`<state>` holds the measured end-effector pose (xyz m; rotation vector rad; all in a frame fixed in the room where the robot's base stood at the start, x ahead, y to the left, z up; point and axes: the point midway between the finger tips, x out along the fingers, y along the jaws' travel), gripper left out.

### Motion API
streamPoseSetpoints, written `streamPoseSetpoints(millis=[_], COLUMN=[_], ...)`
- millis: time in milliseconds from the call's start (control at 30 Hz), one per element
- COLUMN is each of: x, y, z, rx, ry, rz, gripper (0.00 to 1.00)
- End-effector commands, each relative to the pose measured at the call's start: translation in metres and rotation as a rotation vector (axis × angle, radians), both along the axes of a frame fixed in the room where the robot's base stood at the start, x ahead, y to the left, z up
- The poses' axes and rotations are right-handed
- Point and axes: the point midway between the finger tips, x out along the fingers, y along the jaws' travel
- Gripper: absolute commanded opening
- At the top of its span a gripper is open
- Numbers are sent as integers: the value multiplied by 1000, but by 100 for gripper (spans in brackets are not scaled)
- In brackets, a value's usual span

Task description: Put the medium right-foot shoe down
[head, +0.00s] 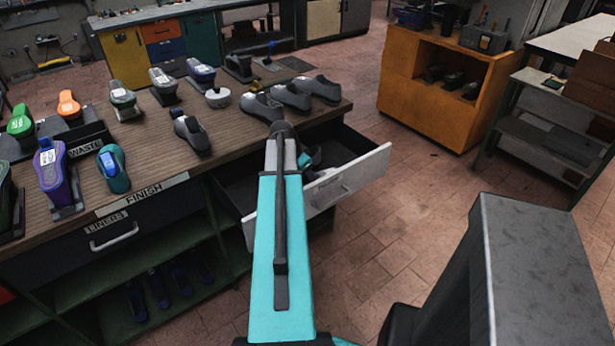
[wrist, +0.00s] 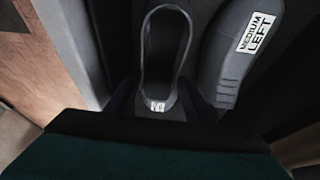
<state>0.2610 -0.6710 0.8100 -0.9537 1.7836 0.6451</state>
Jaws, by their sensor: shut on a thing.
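In the wrist view, the dark grey shoe (wrist: 182,90) points away from me, its long opening facing the camera. A small white label sits at its heel, too small to read. My gripper (wrist: 160,108) is shut on the heel end of this shoe. The shoe is at the open drawer (head: 348,182); I cannot tell whether it touches the drawer floor. Beside it on the right lies a grey piece labelled MEDIUM LEFT (wrist: 240,60). In the head view my arm hides the gripper and most of the held shoe.
The bench (head: 232,160) above the drawer carries several grey shoes (head: 290,97) near its right corner and several coloured lasts to the left. Signs read FINISH, LINERS and WASTE. An orange cabinet (head: 425,100) stands back right. The tiled floor right of the drawer is free.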

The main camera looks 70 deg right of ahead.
Motion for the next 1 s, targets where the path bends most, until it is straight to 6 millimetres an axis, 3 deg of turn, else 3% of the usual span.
streamPoseSetpoints(millis=[267, 300, 333, 767, 1000], x=[0, 0, 0, 0, 4], y=[0, 0, 0, 1, 5], z=[0, -1, -1, 2, 15], rx=[-2, 0, 0, 0, -2], ry=[0, 0, 0, 0, -1], rz=[-1, -1, -1, -1, 0], gripper=[0, 53, 57, 57, 57])
